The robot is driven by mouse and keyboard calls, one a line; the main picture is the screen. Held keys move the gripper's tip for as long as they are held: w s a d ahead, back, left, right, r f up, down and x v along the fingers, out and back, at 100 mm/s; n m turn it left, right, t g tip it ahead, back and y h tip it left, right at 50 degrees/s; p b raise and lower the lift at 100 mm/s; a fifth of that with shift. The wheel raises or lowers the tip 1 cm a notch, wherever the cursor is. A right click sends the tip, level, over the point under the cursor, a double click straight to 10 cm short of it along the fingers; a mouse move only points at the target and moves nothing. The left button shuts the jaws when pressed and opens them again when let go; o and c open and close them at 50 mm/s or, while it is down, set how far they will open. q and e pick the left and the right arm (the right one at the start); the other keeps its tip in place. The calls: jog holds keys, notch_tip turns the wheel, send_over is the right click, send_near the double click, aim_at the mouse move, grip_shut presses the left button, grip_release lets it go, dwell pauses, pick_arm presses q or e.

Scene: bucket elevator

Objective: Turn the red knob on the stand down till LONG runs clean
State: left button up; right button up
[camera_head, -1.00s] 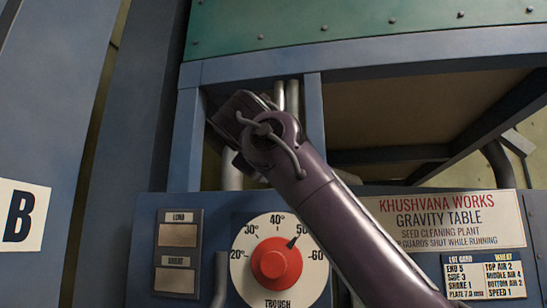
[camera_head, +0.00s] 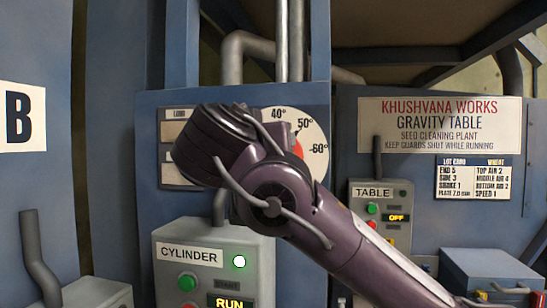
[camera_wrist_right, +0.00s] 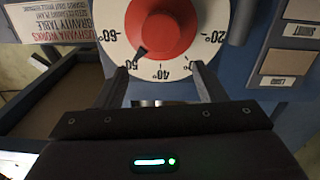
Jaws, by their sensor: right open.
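The red knob (camera_wrist_right: 160,28) sits on a white dial (camera_wrist_right: 185,66) and shows upside down in the right wrist view. Its dark pointer is close to 50°. In the head view only a sliver of the knob (camera_head: 298,148) shows, because my right arm covers most of the dial (camera_head: 316,150). My right gripper (camera_wrist_right: 159,70) is open and empty, its fingers in front of the dial's 40° side, short of the knob. Its dark body (camera_head: 213,140) shows in the head view, fingers hidden. The LONG window (camera_wrist_right: 285,62) is plain tan. My left gripper is out of view.
Below the dial a CYLINDER box (camera_head: 207,262) shows a green light and RUN. A TABLE box (camera_head: 381,212) to the right reads OFF. A grey pipe (camera_head: 240,60) and upright bars (camera_head: 291,40) rise above the panel. A blue frame post (camera_head: 110,150) stands left.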

jog(key=w+d+f+m+p, duration=0.1)
jog(key=w+f+p, duration=0.2)
jog(key=w+p, duration=0.1)
jog(key=shift+x, duration=0.9)
jog(key=shift+d+f, duration=0.1)
jog(key=shift+f, duration=0.05)
jog(key=c, duration=1)
jog(key=shift+o, duration=0.2)
